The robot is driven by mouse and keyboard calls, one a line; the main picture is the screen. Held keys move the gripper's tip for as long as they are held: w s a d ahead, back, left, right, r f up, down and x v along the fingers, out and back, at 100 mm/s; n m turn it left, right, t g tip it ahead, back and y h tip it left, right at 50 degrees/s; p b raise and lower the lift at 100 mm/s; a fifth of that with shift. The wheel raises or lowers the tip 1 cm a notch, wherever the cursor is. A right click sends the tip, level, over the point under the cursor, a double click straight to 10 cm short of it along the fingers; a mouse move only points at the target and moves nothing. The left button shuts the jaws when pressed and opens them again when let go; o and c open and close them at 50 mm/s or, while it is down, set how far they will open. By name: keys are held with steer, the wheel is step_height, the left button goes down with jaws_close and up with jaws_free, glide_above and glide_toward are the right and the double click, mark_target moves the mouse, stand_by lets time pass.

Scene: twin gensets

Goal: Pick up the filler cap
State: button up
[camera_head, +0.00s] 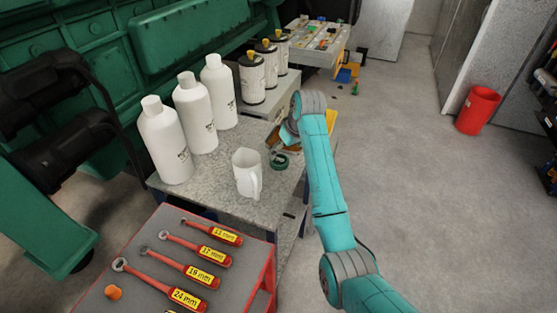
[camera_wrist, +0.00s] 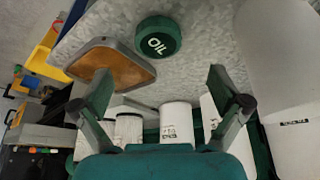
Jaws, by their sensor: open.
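The filler cap (camera_wrist: 158,37) is a round dark green cap lettered OIL. In the wrist view it lies on the grey speckled bench top, beyond my fingertips and roughly centred between them. In the head view it shows as a small dark green round thing (camera_head: 279,161) on the bench, just left of my arm. My gripper (camera_wrist: 160,75) is open with nothing between its fingers, apart from the cap. In the head view the gripper is mostly hidden by my arm.
A brown square tray (camera_wrist: 112,62) with a metal rim sits close beside the cap, by the left finger. A white jug (camera_head: 247,173) and white bottles (camera_head: 194,112) stand on the bench. Filters (camera_head: 252,79) stand behind. A wrench cart (camera_head: 190,265) is in front.

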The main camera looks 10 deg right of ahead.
mark_target(280, 160)
steer(key=shift+x, duration=3.85)
steer(key=shift+w, duration=0.1)
steer(key=c, duration=1.3)
